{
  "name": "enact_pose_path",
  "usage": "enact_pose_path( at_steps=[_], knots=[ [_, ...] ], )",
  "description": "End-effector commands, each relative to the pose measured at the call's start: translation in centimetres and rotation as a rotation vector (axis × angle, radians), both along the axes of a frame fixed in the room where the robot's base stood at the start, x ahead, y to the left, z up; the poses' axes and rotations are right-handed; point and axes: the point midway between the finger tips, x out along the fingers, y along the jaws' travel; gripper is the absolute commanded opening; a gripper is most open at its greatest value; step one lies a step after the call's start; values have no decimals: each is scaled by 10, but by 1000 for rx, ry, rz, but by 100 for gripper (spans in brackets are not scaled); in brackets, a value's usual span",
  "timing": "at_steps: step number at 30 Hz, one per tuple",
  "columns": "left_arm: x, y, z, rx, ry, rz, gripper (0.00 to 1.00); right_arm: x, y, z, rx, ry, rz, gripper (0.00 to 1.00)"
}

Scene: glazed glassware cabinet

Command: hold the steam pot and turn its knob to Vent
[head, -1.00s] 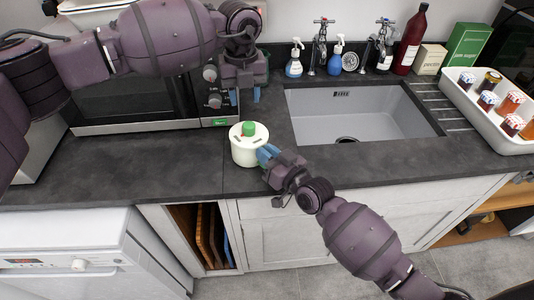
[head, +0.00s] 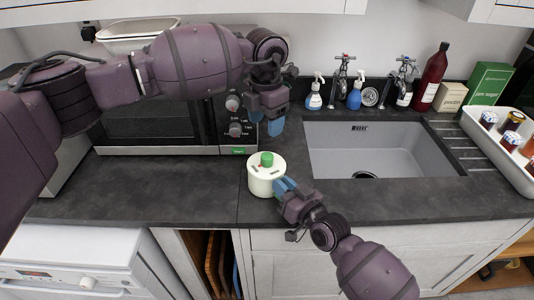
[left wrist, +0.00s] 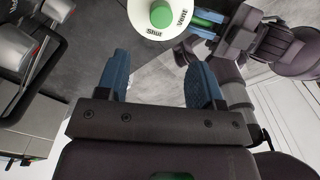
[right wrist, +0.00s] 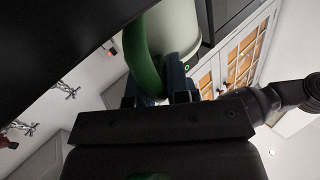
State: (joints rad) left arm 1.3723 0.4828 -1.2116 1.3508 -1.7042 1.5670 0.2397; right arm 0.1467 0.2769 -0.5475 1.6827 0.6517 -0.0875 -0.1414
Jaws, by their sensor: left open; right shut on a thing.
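The cream steam pot (head: 265,183) stands upright on the dark counter, left of the sink. Its round green knob (head: 267,159) is on top of the lid; in the left wrist view the knob (left wrist: 161,14) shows with "Shut" below it and "Vent" to its right. I cannot tell which word the knob points to. My right gripper (head: 284,186) is shut on the pot's green side handle (right wrist: 142,58), at the pot's right side. My left gripper (head: 267,122) is open and empty, above and behind the pot, with its fingers (left wrist: 158,72) apart from the knob.
A microwave (head: 150,120) stands behind left of the pot. The sink (head: 380,150) is to the right, with taps, spray bottles (head: 354,93) and a dark red bottle (head: 432,78) behind it. A white tray of jars (head: 503,150) is at the far right. Counter left of the pot is clear.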

Motion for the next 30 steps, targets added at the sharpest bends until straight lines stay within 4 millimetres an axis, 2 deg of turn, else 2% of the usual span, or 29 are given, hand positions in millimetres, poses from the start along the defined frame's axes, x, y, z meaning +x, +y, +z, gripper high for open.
enact_pose_path(
  at_steps=[1, 12, 18, 25, 30],
  knots=[
    [0, 0, 1, 0, 0, -63, 61, -1, -1, -5, -4, 12, 0, 0],
    [1, -2, 9, 0, 0, -579, 61, -1, -1, -6, -5, 13, 0, 0],
    [2, -3, 12, 1, 0, -789, 61, -1, -1, -6, -5, 13, 0, 0],
    [2, -3, 12, 1, 0, -891, 61, -1, -1, -6, -5, 13, 0, 0],
    [1, -3, -3, -1, 3, -898, 61, -1, -1, -6, -5, 13, 0, 0]
  ],
)
